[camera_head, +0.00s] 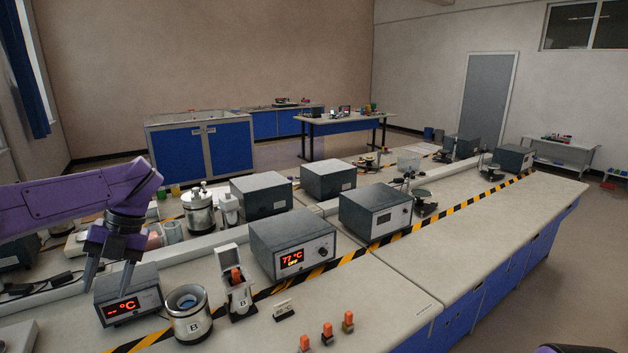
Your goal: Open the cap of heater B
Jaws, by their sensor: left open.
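A small upright device labelled B (241,300) stands on the bench left of centre and appears to be heater B. Its pale square cap (229,257) looks raised at the back, with an orange-topped piece (236,275) in front of it. A round metal vessel (190,318), also labelled B, stands just left of it, its top open on a bluish inside. My left gripper (109,283) is open and empty, fingers pointing down. My right gripper is not in view.
A grey box reading 77 °C (292,248) stands right behind the device. Several orange-topped pieces (328,334) and a small black label block (284,310) are at the front. A striped tape line (445,213) crosses the bench.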

